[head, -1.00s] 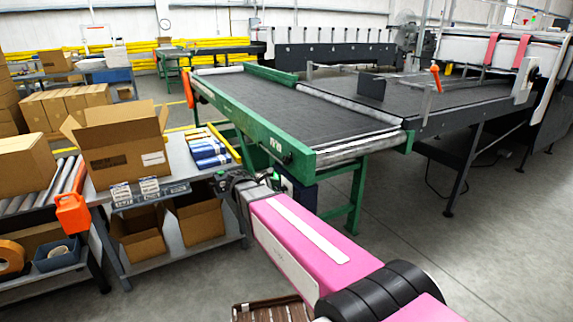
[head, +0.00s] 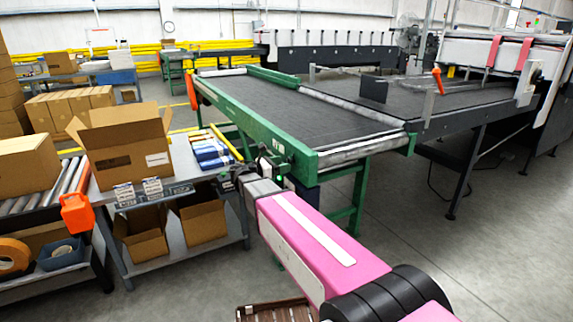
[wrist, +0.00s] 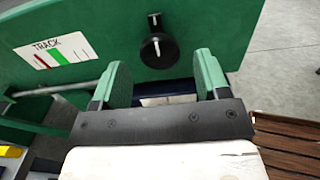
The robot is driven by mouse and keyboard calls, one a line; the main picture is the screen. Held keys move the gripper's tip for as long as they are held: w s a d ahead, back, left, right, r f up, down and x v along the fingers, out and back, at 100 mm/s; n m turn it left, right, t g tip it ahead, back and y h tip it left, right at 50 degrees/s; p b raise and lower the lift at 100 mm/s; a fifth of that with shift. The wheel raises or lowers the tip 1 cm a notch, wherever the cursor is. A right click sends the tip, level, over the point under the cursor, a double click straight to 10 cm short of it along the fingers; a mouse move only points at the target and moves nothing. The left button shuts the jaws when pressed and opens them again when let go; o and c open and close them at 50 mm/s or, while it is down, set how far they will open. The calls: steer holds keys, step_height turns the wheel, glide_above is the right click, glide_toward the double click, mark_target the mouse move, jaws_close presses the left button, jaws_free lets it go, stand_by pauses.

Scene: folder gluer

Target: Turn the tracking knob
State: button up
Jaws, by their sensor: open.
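The tracking knob (wrist: 157,50) is a round black knob with a white pointer line, on the face of the green conveyor side rail (wrist: 205,20). In the head view my gripper (head: 268,164) is at the near corner of the green frame; the knob is not clearly visible there.
The conveyor belt (head: 270,105) lies behind the green rail. A grey packing bench with an open carton (head: 125,145) stands to the left of my arm. A slatted brown surface (wrist: 290,140) shows at the lower right of the wrist view. Open floor (head: 420,240) is on the right.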

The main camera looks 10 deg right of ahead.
steer(key=shift+x, duration=1.35)
steer(key=c, duration=0.9)
steer(key=shift+m, duration=0.3)
steer(key=m, duration=1.2)
steer(key=shift+w+a, duration=0.1)
